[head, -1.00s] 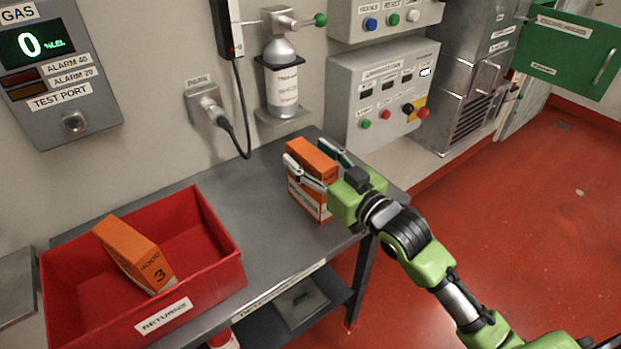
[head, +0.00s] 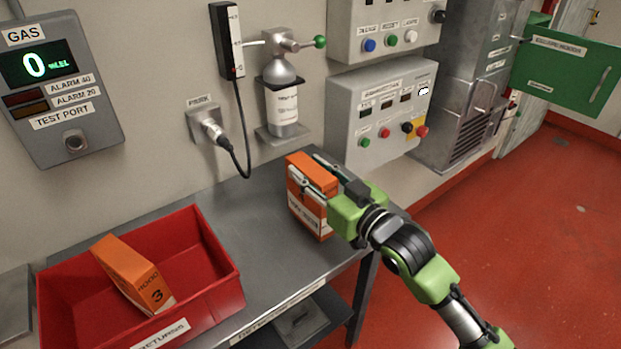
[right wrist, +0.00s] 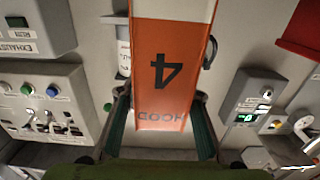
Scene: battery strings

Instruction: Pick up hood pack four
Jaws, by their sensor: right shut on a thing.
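Hood pack four is an orange and white box (head: 307,208) standing upright at the right end of the grey bench. In the right wrist view its orange face (right wrist: 165,75) shows a "4" and "HOOD", upside down. My right gripper (head: 305,166) is shut on this pack, with one finger along each side. In the right wrist view the fingers (right wrist: 161,115) flank the pack. The pack seems to rest on the bench. My left gripper is not in view.
A red returns tray (head: 215,300) sits on the bench (head: 262,235) at left, with orange pack 3 (head: 135,273) leaning inside. A gas cylinder (head: 284,105) and a control box (head: 385,110) are on the wall behind. The bench between tray and pack is clear.

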